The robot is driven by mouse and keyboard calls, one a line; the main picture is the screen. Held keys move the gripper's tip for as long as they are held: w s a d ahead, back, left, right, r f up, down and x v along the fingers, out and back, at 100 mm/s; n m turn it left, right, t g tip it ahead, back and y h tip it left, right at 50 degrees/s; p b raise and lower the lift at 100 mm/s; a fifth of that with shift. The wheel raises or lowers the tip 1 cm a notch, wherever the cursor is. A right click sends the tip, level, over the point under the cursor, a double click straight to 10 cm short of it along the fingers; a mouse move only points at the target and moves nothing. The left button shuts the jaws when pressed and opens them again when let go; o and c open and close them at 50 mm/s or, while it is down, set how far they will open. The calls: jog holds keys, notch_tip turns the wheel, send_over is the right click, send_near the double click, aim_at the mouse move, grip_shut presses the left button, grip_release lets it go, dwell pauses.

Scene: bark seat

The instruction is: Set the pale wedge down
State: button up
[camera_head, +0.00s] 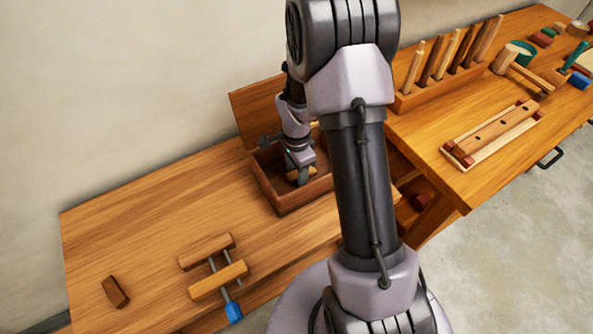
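My gripper (304,178) points down into an open wooden box (309,198) on the bench. A small pale tan piece (292,175), seemingly the pale wedge, shows at the fingertips, low inside the box. The fingers partly cover it. I cannot tell whether the fingers are closed on it, or whether it touches the box floor.
The box's raised lid (249,110) stands behind it. A wooden clamp (219,281) with a blue handle and a dark brown wedge-like block (116,292) lie on the left bench (155,225). The higher right bench holds a chisel rack (425,95), a mallet (530,72) and a long slotted block (497,130).

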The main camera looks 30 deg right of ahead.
notch_tip(320, 180, up, 13)
jog(key=p, duration=0.6)
notch_tip(320, 180, up, 8)
jog(key=n+t, duration=0.1)
jog(key=n, duration=0.2)
send_over(296, 173)
jog(key=s+a, duration=0.2)
jog(key=a, duration=0.1)
jog(key=s+a+r+n+t+y, duration=0.1)
jog(key=s+a+r+n+t, duration=0.1)
jog(key=s+a+r+n, duration=0.3)
jog(key=s+a+r+n+t+y, duration=0.1)
jog(key=s+a+r+n+t, duration=0.1)
jog(key=s+a+r+n, duration=0.3)
jog(key=s+a+r, duration=0.1)
jog(key=s+r, duration=0.2)
jog(key=s, duration=0.3)
jog(key=shift+a+r+t, duration=0.25)
jog(key=shift+r+t, duration=0.1)
jog(key=shift+t, duration=0.05)
jog(key=shift+s+d, duration=0.1)
jog(key=shift+d, duration=0.05)
